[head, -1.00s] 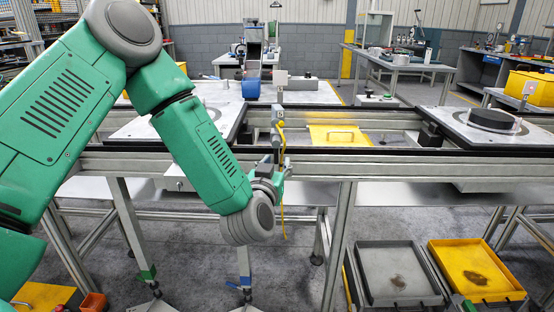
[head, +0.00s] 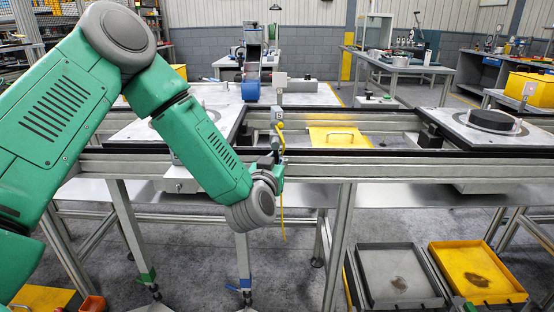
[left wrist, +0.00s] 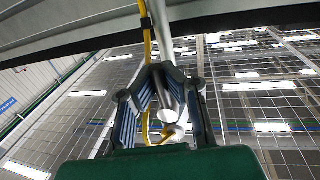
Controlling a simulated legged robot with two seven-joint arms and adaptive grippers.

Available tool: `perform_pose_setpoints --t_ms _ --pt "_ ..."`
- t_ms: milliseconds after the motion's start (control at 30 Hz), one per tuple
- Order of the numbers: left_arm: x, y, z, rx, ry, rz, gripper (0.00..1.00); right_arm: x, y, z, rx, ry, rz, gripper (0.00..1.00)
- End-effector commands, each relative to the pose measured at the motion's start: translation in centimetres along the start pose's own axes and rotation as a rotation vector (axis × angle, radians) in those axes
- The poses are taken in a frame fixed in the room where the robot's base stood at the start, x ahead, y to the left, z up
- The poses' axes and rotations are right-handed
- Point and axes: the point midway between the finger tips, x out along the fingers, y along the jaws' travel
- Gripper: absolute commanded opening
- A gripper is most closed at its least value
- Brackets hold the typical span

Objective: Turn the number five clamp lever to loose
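The clamp lever (left wrist: 171,103) shows in the left wrist view as a bare metal rod between the finger pads. My left gripper (left wrist: 166,78) has its fingers drawn in on both sides of this rod and looks shut on it. In the head view my left gripper (head: 276,164) is at the front rail of the conveyor frame, below a grey post with a yellow part (head: 279,125). The lever itself is mostly hidden there by the gripper and wrist. The lever's number cannot be read. My right gripper is in neither view.
A yellow cable (head: 283,215) hangs beside the gripper and passes close to the fingers. The front rail (head: 420,165) runs across the view. A yellow plate with a handle (head: 340,136) lies behind it. Grey (head: 397,275) and yellow trays (head: 475,268) stand low at right.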

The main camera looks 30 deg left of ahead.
Motion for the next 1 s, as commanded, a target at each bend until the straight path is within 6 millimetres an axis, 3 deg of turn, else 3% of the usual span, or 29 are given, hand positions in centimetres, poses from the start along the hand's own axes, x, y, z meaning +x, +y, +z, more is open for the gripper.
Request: perform_pose_setpoints --t_ms 467,1000 --pt "-0.1 0.8 0.2 -0.136 0.024 0.008 0.00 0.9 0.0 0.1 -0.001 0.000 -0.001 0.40" --pt "0.2 2.2 -0.2 -0.622 0.115 0.004 0.00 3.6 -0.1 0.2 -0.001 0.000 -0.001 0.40"
